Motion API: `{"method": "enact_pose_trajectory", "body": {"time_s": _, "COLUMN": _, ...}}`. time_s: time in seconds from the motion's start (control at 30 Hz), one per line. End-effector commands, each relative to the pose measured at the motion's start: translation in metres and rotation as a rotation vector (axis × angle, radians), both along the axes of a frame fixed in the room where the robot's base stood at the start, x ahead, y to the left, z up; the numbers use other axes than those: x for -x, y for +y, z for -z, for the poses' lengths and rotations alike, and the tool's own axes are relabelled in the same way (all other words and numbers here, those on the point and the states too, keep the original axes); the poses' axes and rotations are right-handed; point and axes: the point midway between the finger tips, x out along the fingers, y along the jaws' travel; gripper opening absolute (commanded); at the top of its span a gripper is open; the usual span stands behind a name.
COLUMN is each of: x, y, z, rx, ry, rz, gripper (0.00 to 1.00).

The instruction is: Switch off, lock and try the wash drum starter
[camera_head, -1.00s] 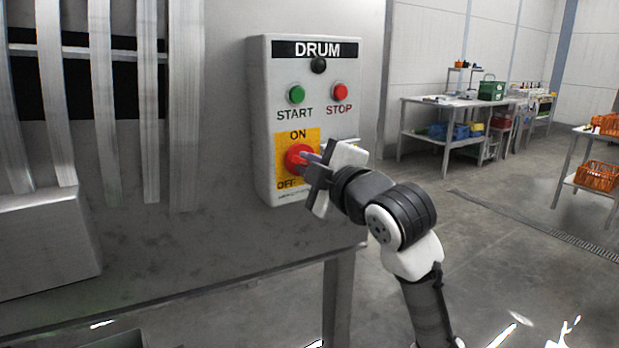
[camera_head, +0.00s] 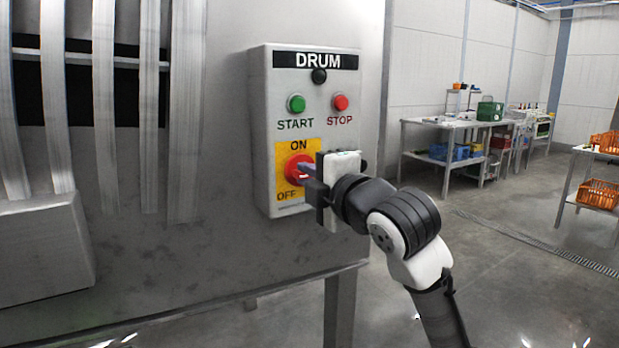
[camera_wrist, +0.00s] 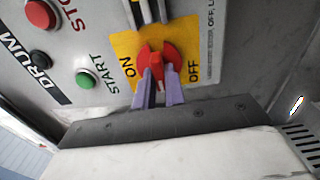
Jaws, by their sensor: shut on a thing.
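The grey drum starter box (camera_head: 262,130) is on the metal panel at centre, labelled DRUM. It carries a green START button (camera_head: 296,103), a red STOP button (camera_head: 340,102) and a dark round fitting (camera_head: 319,76). Below is a red rotary switch (camera_head: 292,168) on a yellow ON/OFF plate (camera_head: 284,150). My gripper (camera_head: 306,173) comes from the right, shut on the switch's red handle. In the wrist view, its purple-grey fingers (camera_wrist: 159,92) flank the red handle (camera_wrist: 157,62). Whether the handle points at ON or OFF is unclear. No padlock can be made out.
Metal slats (camera_head: 105,110) and a grey box-shaped housing (camera_head: 45,245) are at left. A workbench with bins (camera_head: 450,124) stands at the back right, and a rack with orange crates (camera_head: 598,194) at far right. The floor between is open.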

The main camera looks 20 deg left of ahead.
Motion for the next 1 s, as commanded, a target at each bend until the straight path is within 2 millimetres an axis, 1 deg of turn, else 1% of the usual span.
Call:
{"method": "enact_pose_trajectory", "body": {"time_s": 0.2, "x": 0.001, "y": 0.0, "z": 0.001, "rx": 0.003, "ry": -0.002, "rz": -0.001, "gripper": 0.0}}
{"method": "enact_pose_trajectory", "body": {"time_s": 0.23, "x": 0.001, "y": 0.0, "z": 0.001, "rx": 0.003, "ry": -0.002, "rz": -0.001, "gripper": 0.13}}
{"method": "enact_pose_trajectory", "body": {"time_s": 0.4, "x": 0.0, "y": 0.0, "z": 0.0, "rx": 0.001, "ry": 0.0, "rz": -0.001, "gripper": 0.33}}
{"method": "enact_pose_trajectory", "body": {"time_s": 0.67, "x": 0.0, "y": 0.0, "z": 0.0, "rx": 0.0, "ry": 0.0, "rz": 0.0, "gripper": 0.33}}
{"method": "enact_pose_trajectory", "body": {"time_s": 0.77, "x": 0.004, "y": -0.004, "z": 0.001, "rx": 0.001, "ry": -0.001, "rz": 0.0, "gripper": 0.33}}
{"method": "enact_pose_trajectory", "body": {"time_s": 0.87, "x": 0.011, "y": -0.015, "z": 0.001, "rx": -0.001, "ry": -0.002, "rz": 0.002, "gripper": 0.33}}
{"method": "enact_pose_trajectory", "body": {"time_s": 1.0, "x": 0.03, "y": -0.039, "z": 0.001, "rx": -0.001, "ry": -0.003, "rz": 0.004, "gripper": 0.33}}
